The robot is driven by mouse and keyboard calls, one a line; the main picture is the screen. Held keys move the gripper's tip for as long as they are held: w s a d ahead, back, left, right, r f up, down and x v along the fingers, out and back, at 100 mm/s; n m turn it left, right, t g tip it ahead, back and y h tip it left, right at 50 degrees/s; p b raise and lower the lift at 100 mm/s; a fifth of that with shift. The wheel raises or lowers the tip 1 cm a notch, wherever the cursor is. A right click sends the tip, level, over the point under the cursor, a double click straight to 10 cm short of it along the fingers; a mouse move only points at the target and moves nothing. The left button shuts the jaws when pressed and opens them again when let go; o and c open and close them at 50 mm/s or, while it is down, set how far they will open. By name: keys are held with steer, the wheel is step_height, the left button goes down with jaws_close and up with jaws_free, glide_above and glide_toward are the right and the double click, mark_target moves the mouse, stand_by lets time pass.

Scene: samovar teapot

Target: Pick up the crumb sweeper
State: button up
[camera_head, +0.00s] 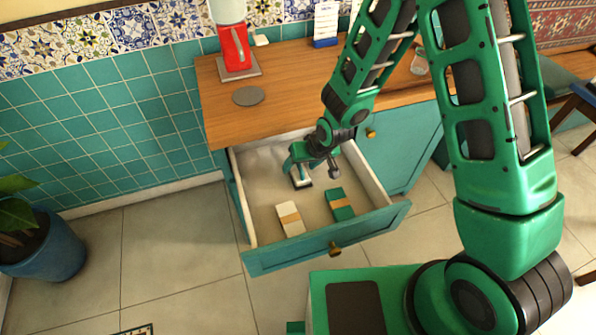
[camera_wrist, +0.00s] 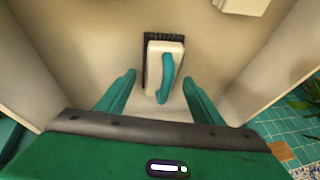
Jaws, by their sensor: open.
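The crumb sweeper (camera_wrist: 152,75) has a white body, a teal loop handle and dark bristles along its edges. It lies on the floor of the open drawer (camera_head: 262,262). In the head view the sweeper (camera_head: 303,183) is partly hidden by my gripper (camera_head: 299,167), which reaches down into the drawer. In the wrist view my gripper (camera_wrist: 159,80) is open, with one teal finger on each side of the sweeper's handle end. I cannot tell how far above it the fingertips are. Nothing is held.
A white packet with a tan band (camera_head: 290,219) and a green one (camera_head: 340,204) lie near the drawer front. The drawer walls stand close on both sides. A red device (camera_head: 235,48) and a grey disc (camera_head: 248,96) are on the wooden counter (camera_head: 290,88).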

steer(key=c, duration=1.3)
steer(key=shift+r, duration=0.15)
step_height(320, 180, up, 28)
steer(key=shift+f, duration=0.1)
steer(key=o, duration=0.3)
steer(key=shift+c, duration=0.6)
